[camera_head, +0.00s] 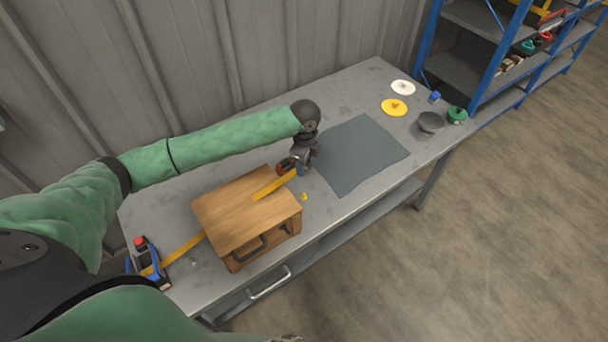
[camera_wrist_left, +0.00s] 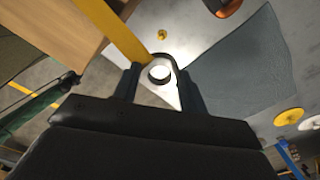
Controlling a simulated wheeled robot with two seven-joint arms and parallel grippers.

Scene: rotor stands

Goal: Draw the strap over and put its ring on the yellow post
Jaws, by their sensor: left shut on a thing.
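The yellow strap (camera_head: 272,185) shows over the right part of the wooden box's top (camera_head: 225,212) and runs to my left gripper (camera_head: 299,168). Another length of strap runs from the box's left side to a blue holder with a red knob (camera_head: 148,262); between these lengths no strap shows. My right gripper is out of view.
A grey mat (camera_head: 365,155) lies right of the gripper. White (camera_head: 403,87) and yellow discs (camera_head: 394,107), a dark bowl (camera_head: 431,122) and a green item (camera_head: 457,115) stand at the far right. An orange thing (camera_wrist_left: 228,8) is near the gripper.

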